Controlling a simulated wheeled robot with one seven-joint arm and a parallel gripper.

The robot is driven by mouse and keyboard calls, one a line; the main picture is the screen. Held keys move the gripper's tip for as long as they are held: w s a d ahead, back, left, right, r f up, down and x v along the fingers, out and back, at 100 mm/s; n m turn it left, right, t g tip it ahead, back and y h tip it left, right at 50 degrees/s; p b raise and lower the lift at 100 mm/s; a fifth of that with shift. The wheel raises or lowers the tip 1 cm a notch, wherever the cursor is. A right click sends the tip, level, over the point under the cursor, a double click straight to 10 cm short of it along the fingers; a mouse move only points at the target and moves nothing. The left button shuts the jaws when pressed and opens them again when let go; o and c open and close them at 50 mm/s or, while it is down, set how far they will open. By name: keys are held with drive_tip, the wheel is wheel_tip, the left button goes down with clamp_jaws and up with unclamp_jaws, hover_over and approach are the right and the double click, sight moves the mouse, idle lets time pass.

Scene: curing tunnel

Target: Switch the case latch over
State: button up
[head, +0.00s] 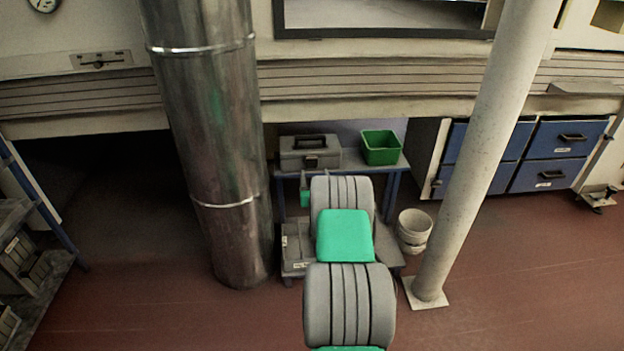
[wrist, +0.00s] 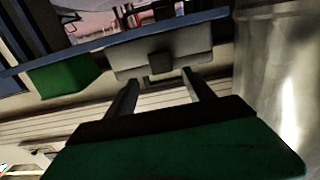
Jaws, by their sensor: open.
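A grey case (head: 295,158) stands on a small table against the wall. A dark latch (head: 311,161) is on the middle of its front. In the wrist view, which is upside down, the case (wrist: 190,45) fills the upper middle and the latch (wrist: 160,59) is a dark block on it. My gripper (wrist: 160,80) is open and empty, its two fingers pointing at the case on either side of the latch's line. A gap to the latch seems to remain, but contact cannot be judged. In the head view my arm hides most of the gripper.
A green bin (head: 381,149) stands on the table (head: 352,169) right of the case. A shiny metal column (head: 215,130) rises left of it, and a pale post (head: 480,160) to the right. White buckets (head: 412,228) sit on the floor. Blue drawers (head: 550,153) are farther right.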

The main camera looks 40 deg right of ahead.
sight(312, 162)
drive_tip(key=b+x, duration=0.2)
drive_tip(key=x, duration=0.5)
drive_tip(key=shift+w+r, duration=0.15)
drive_tip(key=shift+w, duration=0.1)
drive_tip(key=shift+c, duration=0.4)
clamp_jaws()
